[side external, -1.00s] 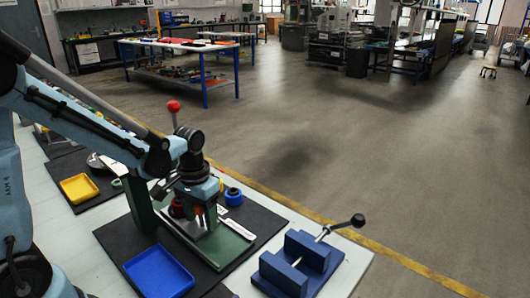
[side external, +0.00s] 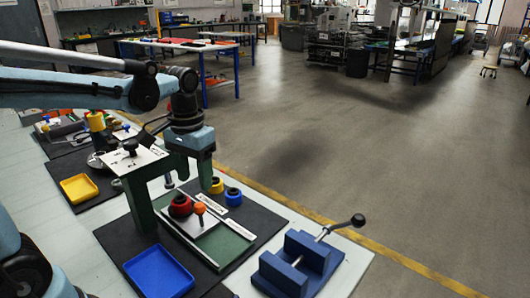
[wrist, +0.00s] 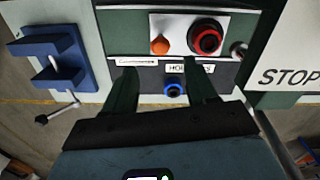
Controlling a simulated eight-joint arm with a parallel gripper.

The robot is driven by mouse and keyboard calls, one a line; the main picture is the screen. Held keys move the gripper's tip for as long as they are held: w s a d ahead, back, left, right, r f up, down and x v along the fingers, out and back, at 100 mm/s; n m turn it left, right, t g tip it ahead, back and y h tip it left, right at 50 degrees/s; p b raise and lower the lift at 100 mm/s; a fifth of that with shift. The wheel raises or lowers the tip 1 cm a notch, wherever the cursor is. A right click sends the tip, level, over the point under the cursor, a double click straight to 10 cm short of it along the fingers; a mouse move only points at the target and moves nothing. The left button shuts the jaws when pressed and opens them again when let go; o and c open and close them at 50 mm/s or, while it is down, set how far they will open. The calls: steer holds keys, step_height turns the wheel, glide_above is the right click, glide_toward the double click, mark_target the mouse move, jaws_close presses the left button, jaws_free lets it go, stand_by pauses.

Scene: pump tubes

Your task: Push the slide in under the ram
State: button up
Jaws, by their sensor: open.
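The slide (side external: 190,222) is a pale plate in the green base of the press, with an orange knob (side external: 199,208) and a red ring (side external: 180,206) on it. The wrist view shows the slide (wrist: 182,25) with its knob (wrist: 160,46) and ring (wrist: 205,40). The ram (side external: 168,181) hangs under the press head (side external: 130,159); it appears beside the ring end of the slide, and the ring looks outside it. My gripper (side external: 192,180) is open and empty, above the base and apart from the knob. In the wrist view my gripper (wrist: 160,80) has both fingers spread.
A yellow ring (side external: 216,186) and a blue ring (side external: 233,197) stand behind the base. A blue tray (side external: 158,272) lies in front, a yellow tray (side external: 79,188) to the left. A blue vise (side external: 298,262) stands at right. The press column (side external: 139,205) is beside the slide.

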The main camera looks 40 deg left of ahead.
mark_target(199, 207)
steer(key=shift+r, duration=0.2)
steer(key=shift+c, duration=0.2)
steer(key=shift+s+d+f+n+y, duration=0.1)
steer(key=shift+s+d+n+y, duration=0.25)
steer(key=shift+n, duration=0.25)
steer(key=shift+w+a+f+n+t+y, duration=0.15)
steer(key=shift+f+n+t+y, duration=0.3)
steer(key=shift+f+n, duration=1.15)
steer(key=shift+w+a+f+n+t+y, duration=0.1)
steer(key=shift+f+n+t+y, duration=0.35)
steer(key=shift+f+n, duration=1.15)
steer(key=shift+w+a+f+n+t+y, duration=0.25)
steer(key=shift+f+n+y, duration=0.4)
steer(key=shift+f, duration=1.85)
steer(key=shift+s+d, duration=0.1)
steer(key=shift+s, duration=0.05)
jaws_close()
